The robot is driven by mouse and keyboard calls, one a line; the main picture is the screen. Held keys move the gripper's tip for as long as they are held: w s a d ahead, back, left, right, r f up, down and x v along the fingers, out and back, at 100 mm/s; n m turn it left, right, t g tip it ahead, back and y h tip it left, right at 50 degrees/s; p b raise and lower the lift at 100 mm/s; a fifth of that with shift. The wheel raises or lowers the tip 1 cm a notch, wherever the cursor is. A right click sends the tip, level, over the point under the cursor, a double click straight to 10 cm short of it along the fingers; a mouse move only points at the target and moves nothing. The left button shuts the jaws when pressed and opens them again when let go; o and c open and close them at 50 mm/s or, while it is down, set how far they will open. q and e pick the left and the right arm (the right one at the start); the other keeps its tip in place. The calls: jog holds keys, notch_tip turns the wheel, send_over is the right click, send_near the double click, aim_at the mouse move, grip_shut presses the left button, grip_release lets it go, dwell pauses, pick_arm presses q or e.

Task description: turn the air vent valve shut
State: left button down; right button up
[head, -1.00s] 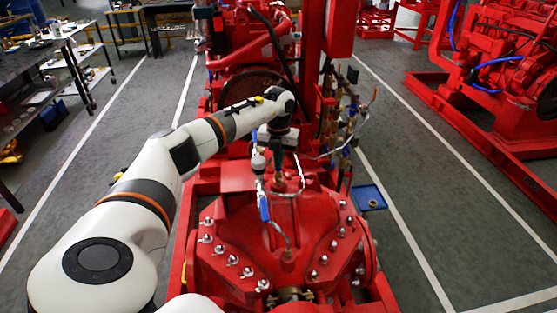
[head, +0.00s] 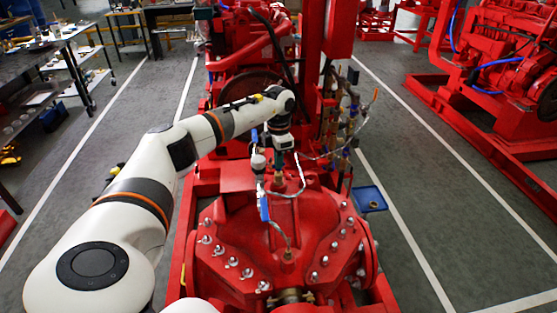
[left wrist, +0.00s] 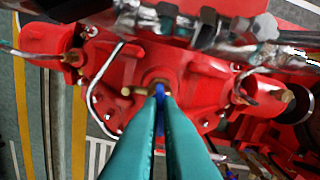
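The air vent valve is on the red pump casing (head: 235,222). In the left wrist view its blue handle (left wrist: 160,95) shows as a narrow strip between my teal fingertips, above a brass body (left wrist: 134,91). My left gripper (left wrist: 161,100) points down at it, with the fingertips close together on both sides of the handle; they look shut on it. In the head view my left gripper (head: 280,150) is over the pump, and its fingertips and the handle between them are hard to make out. My right gripper is not in view.
Another blue lever (head: 265,208) and a grey-white cylindrical fitting (head: 258,161) stand close to the gripper. A thin silver hose (head: 300,180) curves beside it. A red post and pipework (head: 335,120) rise behind.

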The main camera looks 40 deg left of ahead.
pick_arm(q)
jog(key=shift+m, duration=1.3)
jog(key=c, duration=1.6)
grip_release()
notch_tip(320, 180, up, 12)
jog(key=b, duration=0.2)
